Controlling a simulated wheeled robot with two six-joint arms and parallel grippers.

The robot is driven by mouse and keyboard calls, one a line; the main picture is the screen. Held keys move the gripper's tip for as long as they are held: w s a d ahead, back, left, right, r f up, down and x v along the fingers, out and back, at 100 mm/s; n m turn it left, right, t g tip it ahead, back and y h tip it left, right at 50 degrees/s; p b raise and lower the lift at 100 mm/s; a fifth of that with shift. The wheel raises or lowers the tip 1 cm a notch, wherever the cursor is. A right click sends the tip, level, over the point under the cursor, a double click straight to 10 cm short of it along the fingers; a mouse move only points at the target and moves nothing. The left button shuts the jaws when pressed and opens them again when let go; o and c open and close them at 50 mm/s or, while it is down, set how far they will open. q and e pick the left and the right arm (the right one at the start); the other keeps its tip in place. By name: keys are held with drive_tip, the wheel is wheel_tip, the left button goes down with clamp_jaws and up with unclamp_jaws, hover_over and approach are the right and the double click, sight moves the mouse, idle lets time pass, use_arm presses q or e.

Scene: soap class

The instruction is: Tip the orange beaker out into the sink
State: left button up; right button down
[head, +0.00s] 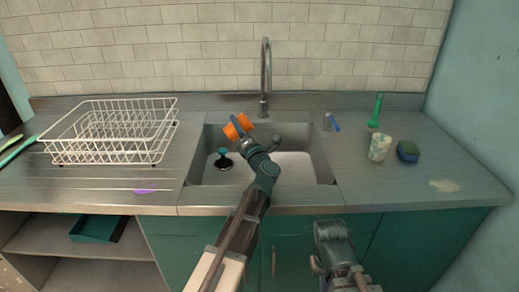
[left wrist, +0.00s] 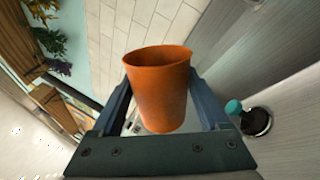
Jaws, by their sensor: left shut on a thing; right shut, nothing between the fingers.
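The orange beaker (head: 244,121) is held in the air over the sink (head: 300,170). It is tipped well over towards its side, and its inside is mostly hidden. My left gripper (head: 239,127) is shut on it. In the left wrist view the beaker (left wrist: 160,95) sits between the two fingers, with its rim towards the top of the picture. My right gripper (head: 330,232) is shut and empty, low in front of the cabinet. Its fingertips are hard to make out.
A dark stopper with a teal knob (head: 222,158) lies in the sink. The tap (head: 265,75) rises behind it. A white dish rack (head: 110,135) stands left. Right are a speckled cup (head: 379,147), a sponge (head: 408,151), a green brush (head: 376,110) and a blue-handled item (head: 331,122).

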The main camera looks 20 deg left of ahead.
use_arm(q)
drive_tip(key=shift+r+m, duration=0.3)
drive_tip(key=shift+m, duration=0.5)
drive_tip(key=shift+f+m+t, duration=0.3)
drive_tip(key=shift+w+d+m+h+b, duration=0.1)
drive_tip(key=shift+m+h+b, duration=0.2)
drive_tip(key=shift+b, duration=0.05)
drive_tip(key=shift+f+m, duration=0.2)
drive_tip(key=shift+m, duration=0.3)
drive_tip(key=shift+w+d+r, duration=0.1)
drive_tip(key=shift+d, duration=0.1)
drive_tip(key=shift+w+d+r+m+t+h, duration=0.15)
drive_tip(key=shift+d+m+t+h, duration=0.1)
drive_tip(key=shift+m, duration=0.35)
drive_tip(key=shift+w+d+r+m+t+h, duration=0.15)
drive_tip(key=shift+d+m+t, duration=0.1)
drive_tip(key=shift+m, duration=0.35)
drive_tip(key=shift+r+m, duration=0.1)
drive_tip(key=shift+m, duration=0.3)
